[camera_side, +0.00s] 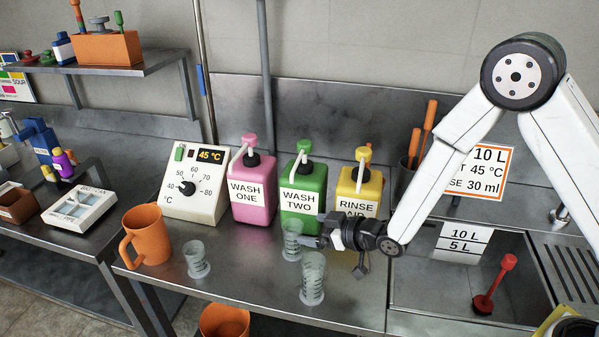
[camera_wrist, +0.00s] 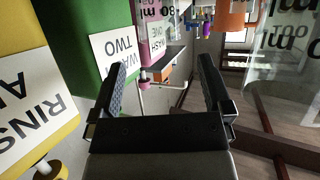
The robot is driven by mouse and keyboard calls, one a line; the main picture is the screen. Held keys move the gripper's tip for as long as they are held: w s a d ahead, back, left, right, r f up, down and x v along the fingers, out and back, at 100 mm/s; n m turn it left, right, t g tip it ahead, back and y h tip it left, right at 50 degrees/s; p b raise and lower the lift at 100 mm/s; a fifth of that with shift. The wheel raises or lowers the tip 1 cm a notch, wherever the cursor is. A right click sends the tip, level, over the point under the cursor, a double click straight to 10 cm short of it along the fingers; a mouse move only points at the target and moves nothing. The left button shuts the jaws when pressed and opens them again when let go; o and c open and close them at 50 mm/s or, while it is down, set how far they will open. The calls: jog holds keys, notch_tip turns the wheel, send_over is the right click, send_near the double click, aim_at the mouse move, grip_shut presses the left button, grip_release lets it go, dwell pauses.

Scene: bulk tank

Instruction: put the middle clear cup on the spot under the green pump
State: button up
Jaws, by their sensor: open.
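Three clear cups stand upright on the steel bench: a left one (camera_side: 196,259), one in front of the green bottle (camera_side: 292,240), and a near one (camera_side: 313,279). The cup by the green bottle, which is the middle one from left to right, stands below the green pump (camera_side: 304,147). I cannot tell if it is exactly under the spout; the spot itself is not visible. My gripper (camera_side: 312,240) is open just right of this cup, low over the bench. In the wrist view, my open fingers (camera_wrist: 165,92) show no clearly held cup, and a large clear cup (camera_wrist: 290,45) is at right.
The pink bottle (camera_side: 252,190) and yellow bottle (camera_side: 357,187) flank the green one. A control box (camera_side: 195,195) and an orange mug (camera_side: 148,238) stand at left. A sink with a red plunger (camera_side: 494,285) is at right. Bare bench shows between the left and near cups.

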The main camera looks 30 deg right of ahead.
jog(key=shift+v, duration=1.9)
jog(key=shift+d, duration=0.1)
jog(key=s+d+r+m+g+h, duration=0.2)
jog(key=s+d+g, duration=0.2)
jog(key=s+d, duration=0.2)
jog(key=s+d+r+m+g+h, duration=0.2)
jog(key=s+d+g, duration=0.3)
jog(key=s, duration=0.5)
jog(key=shift+s+d+m+g+h, duration=0.15)
jog(key=shift+d+m+g+h, duration=0.15)
jog(key=shift+d+m+h, duration=0.65)
